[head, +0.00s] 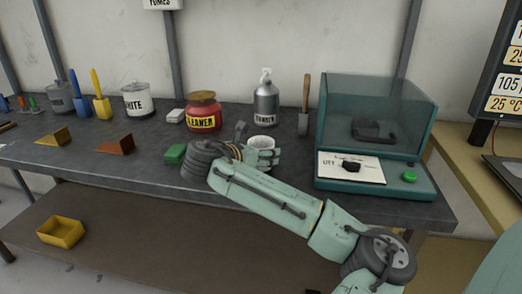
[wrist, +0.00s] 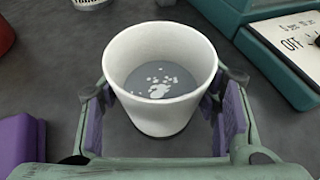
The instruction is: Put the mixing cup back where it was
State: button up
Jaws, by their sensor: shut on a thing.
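The mixing cup (wrist: 160,110) is white and round, with grey liquid and white flecks inside. My gripper (wrist: 165,88) is shut on it, with one purple-padded finger on each side of its wall. The cup looks upright. In the head view the cup (head: 261,142) shows above the workbench, partly hidden by my gripper (head: 264,156) and wrist. I cannot tell whether its base touches the bench top.
A teal machine with a clear hood (head: 375,185) stands just right of the cup. A grey bottle (head: 266,103) and a wooden-handled tool (head: 306,95) stand behind. A red cleaner jar (head: 203,113) and green block (head: 175,154) are left. The workbench (head: 150,175) has free room front left.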

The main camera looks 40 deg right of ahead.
jog(key=o, duration=1)
jog(key=shift+f, duration=0.15)
jog(key=o, duration=0.5)
jog(key=shift+r, duration=0.3)
jog(key=shift+s+a, duration=0.1)
jog(key=shift+a, duration=0.25)
jog(key=b+v, duration=0.1)
jog(key=v, duration=0.7)
jog(key=shift+r+b, duration=0.15)
jog(key=shift+b, duration=0.25)
jog(key=shift+v, duration=1.6)
